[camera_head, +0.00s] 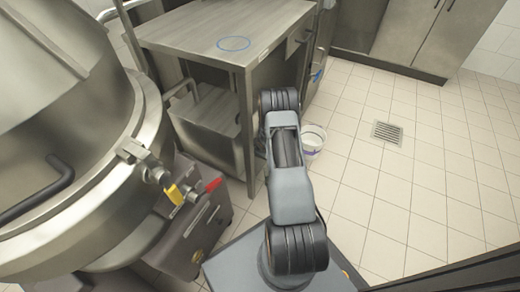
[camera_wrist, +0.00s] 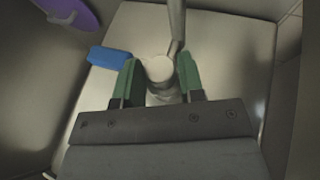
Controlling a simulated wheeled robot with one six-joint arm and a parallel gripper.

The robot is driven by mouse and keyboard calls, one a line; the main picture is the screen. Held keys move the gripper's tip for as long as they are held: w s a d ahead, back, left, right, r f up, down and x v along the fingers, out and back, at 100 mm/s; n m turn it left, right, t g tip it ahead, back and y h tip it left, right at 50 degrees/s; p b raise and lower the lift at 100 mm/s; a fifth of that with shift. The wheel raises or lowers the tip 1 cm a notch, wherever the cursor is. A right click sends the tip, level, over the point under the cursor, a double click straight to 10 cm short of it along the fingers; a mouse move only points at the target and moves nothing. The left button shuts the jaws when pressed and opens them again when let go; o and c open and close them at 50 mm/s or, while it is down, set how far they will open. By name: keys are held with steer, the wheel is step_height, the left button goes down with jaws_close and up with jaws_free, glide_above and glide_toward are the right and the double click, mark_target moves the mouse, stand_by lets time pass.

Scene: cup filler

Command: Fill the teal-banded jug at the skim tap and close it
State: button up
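My gripper (camera_wrist: 158,78) shows in the wrist view with its two green fingers apart. A pale thing with a round top (camera_wrist: 158,69) lies between the fingers. I cannot tell whether the fingers touch it or what it is. In the head view my arm hides the gripper. A small pale container with a bluish band (camera_head: 312,139) stands on the floor just right of my arm. I cannot tell if it is the teal-banded jug.
The large steel kettle (camera_head: 70,170) fills the left of the head view. A steel table (camera_head: 195,30) with a blue ring (camera_head: 233,43) on its top stands behind my arm. The tiled floor to the right is clear. The wrist view shows a blue object (camera_wrist: 108,57) and a purple one (camera_wrist: 75,12).

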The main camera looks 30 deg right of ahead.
steer(key=shift+c, duration=0.2)
steer(key=c, duration=0.5)
steer(key=shift+c, duration=0.2)
steer(key=shift+f+b, duration=0.1)
steer(key=shift+b, duration=0.5)
steer(key=h+b, duration=0.1)
steer(key=b, duration=0.3)
steer(key=shift+w+t+b, duration=0.1)
steer(key=shift+t+b, duration=0.3)
steer(key=shift+a+t+h, duration=0.15)
steer(key=shift+t+h, duration=0.15)
steer(key=shift+h, duration=0.3)
steer(key=shift+o, duration=0.5)
steer(key=shift+n+h, duration=0.3)
